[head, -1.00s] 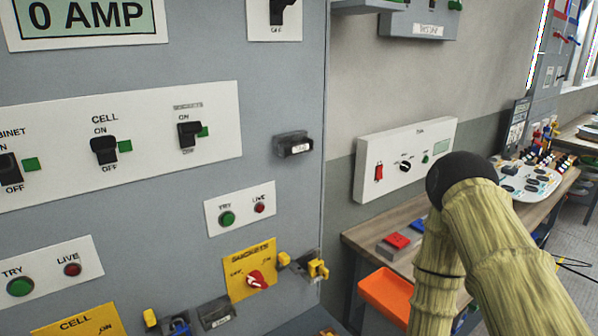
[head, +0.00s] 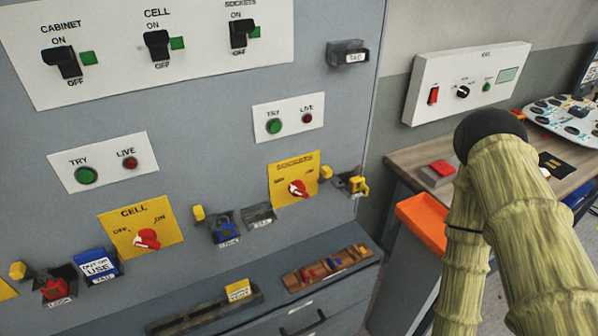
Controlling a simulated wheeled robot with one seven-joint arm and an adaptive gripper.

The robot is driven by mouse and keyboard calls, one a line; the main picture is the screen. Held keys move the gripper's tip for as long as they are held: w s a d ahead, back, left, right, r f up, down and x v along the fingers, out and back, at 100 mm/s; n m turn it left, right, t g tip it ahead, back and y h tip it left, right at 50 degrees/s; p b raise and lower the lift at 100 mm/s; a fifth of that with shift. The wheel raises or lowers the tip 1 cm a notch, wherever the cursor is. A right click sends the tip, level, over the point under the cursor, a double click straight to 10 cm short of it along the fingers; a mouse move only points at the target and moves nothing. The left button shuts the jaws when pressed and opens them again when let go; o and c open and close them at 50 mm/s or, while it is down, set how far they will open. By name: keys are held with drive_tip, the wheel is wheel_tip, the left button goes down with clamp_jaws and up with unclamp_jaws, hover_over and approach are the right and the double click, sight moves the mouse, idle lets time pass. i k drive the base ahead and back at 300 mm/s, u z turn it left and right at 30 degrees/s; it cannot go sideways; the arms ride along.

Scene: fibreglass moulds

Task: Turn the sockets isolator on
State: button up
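The sockets isolator is a yellow plate (head: 283,197) labelled SOCKETS on the grey panel, right of centre in the head view. Its red rotary handle (head: 298,188) sits mid-plate, with OFF marked at the left and ON at the right. I cannot tell for certain which mark the handle points to. A black sockets switch (head: 241,33) is on the white plate above. My folded arm shows at the right, well apart from the isolator. My gripper is not in view.
A yellow cell isolator (head: 140,226) with a red handle is at the left. A padlock holder with a blue lock (head: 224,228) and a yellow padlock (head: 357,185) flank the sockets plate. A ledge with trays (head: 205,312) juts out below. An orange bin (head: 424,222) is at the right.

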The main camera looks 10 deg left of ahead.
sight(297, 189)
drive_tip(key=k, duration=1.25)
drive_tip(key=u, duration=0.65)
drive_tip(key=i, duration=1.05)
drive_tip(key=z, duration=0.65)
